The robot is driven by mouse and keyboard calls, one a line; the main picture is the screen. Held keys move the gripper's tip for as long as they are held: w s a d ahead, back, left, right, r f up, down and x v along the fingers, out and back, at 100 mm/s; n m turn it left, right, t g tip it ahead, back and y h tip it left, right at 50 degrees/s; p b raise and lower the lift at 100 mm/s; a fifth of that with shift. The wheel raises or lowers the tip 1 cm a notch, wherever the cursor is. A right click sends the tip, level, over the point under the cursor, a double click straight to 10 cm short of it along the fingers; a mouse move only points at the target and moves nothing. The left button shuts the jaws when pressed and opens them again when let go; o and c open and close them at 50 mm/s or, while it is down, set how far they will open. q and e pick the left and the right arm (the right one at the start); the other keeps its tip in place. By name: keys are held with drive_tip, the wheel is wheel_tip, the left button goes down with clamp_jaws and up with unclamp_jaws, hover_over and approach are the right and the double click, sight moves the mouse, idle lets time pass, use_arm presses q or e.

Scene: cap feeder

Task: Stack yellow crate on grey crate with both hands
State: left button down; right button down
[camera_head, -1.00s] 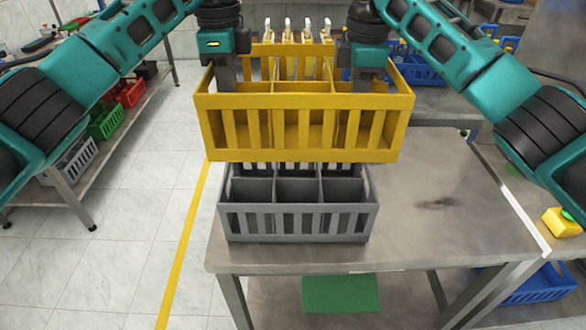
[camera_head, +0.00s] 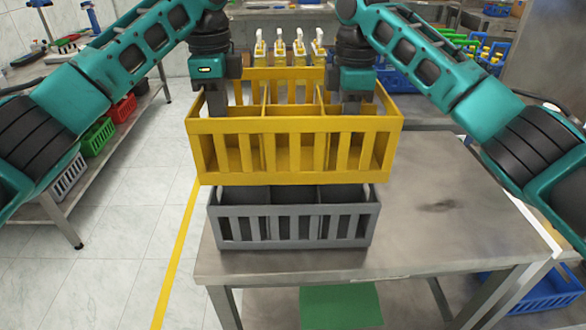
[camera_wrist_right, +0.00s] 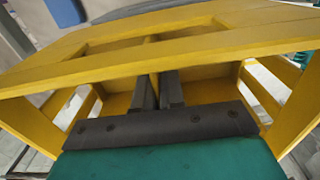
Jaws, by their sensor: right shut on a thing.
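The grey crate stands on the metal table. My left gripper (camera_head: 213,130) reaches into the left part of the yellow crate and appears shut on it; its fingertips are partly hidden. My right gripper (camera_head: 352,105) is shut on the yellow crate, its fingers either side of a yellow wall in the right wrist view (camera_wrist_right: 158,92).
The metal table (camera_head: 440,245) is clear to the right of the crates. Several white and yellow bottles (camera_head: 279,50) stand behind the yellow crate. A blue crate (camera_head: 405,75) is at the back right. A side shelf with a red crate (camera_head: 123,108) and a green crate (camera_head: 98,138) is at left.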

use_arm(q)
drive_tip(key=shift+f, duration=0.1)
use_arm(e)
drive_tip(key=shift+a, duration=0.1)
